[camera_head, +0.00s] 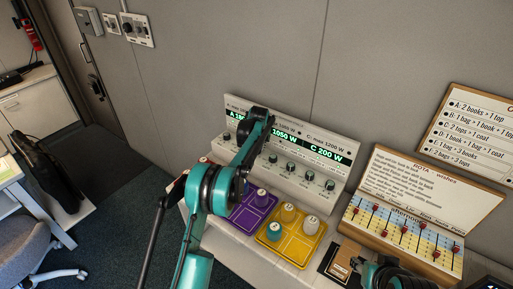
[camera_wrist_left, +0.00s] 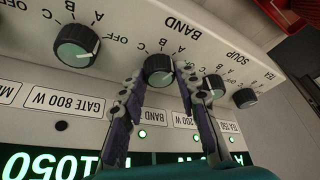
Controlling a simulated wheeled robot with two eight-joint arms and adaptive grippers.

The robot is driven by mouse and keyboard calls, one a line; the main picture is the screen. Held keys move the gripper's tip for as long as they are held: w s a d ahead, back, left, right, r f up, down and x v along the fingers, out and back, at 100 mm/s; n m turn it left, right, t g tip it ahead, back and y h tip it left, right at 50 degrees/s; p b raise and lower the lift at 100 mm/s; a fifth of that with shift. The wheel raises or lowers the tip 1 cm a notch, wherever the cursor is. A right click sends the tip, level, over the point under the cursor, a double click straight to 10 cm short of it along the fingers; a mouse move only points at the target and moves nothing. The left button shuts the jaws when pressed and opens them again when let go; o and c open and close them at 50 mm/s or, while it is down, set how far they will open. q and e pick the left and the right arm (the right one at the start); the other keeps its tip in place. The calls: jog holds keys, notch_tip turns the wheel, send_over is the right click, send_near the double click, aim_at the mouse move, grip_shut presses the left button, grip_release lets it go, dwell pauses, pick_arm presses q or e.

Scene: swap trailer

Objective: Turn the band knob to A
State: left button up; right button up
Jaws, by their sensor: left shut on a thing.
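The band knob (camera_wrist_left: 158,70) is a dark round knob with a green face under the word BAND, which appears upside down in the left wrist view. The letters A, B and C curve around it. My left gripper (camera_wrist_left: 160,77) has a finger on each side of this knob and is shut on it. The white mark on the knob is partly blurred, so I cannot tell its letter. In the head view my left arm hides this knob on the panel (camera_head: 339,175). My right gripper is not in view; a dark joint of my right arm shows at the bottom.
Similar knobs stand beside it: the gate knob (camera_wrist_left: 76,46) on one side, two others (camera_wrist_left: 211,86) on the other. Below the panel are a purple tray (camera_head: 241,215) and a yellow tray (camera_head: 296,254) with round-topped pieces. A slider board (camera_head: 398,245) stands to the right.

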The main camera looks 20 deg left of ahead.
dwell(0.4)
pick_arm(q)
jog(key=o, duration=1.2)
jog(key=shift+c, duration=0.2)
jog(key=v, duration=1.2)
